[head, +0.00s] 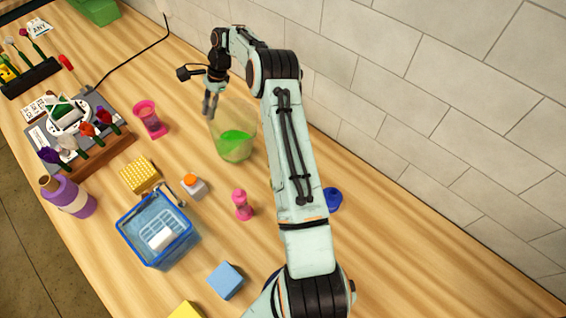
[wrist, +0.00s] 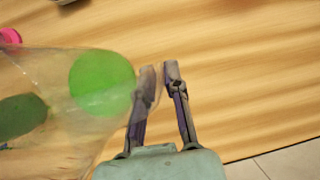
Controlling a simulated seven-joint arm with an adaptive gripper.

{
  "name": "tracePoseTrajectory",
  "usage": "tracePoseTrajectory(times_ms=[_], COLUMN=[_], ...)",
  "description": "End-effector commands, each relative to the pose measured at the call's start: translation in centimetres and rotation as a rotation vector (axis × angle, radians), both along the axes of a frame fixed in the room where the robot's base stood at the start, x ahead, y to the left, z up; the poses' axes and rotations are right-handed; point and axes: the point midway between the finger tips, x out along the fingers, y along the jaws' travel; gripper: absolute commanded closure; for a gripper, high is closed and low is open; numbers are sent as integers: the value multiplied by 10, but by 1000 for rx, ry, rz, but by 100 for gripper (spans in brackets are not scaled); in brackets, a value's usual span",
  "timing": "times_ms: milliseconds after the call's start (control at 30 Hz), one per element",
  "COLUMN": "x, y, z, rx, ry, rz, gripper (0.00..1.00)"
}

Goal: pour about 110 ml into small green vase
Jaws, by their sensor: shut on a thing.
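A clear, wide vessel (head: 219,126) with bright green liquid (head: 236,144) low inside stands near the back of the wooden counter, looking about upright. My gripper (head: 211,104) is at its upper left side. In the wrist view my gripper (wrist: 158,70) has its fingers close together, one seen through the clear wall of the vessel (wrist: 75,75), so it is shut on the vessel's wall or rim. A dark green and white item (head: 65,109) sits on the grey scale at the left, partly hidden by flowers; I cannot tell whether it is the small green vase.
The tiled wall bounds the back.

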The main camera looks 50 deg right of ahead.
Motion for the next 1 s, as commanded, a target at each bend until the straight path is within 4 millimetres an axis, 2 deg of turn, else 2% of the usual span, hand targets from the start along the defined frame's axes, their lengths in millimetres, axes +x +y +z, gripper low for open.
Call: tracePoseTrajectory(times_ms=[133,367,1000], x=[3,5,5], y=[0,-1,-1], z=[-12,-19,-21], rx=[-2,-7,-8], ry=[81,142,165], rz=[-1,0,-3], gripper=[100,100,100])
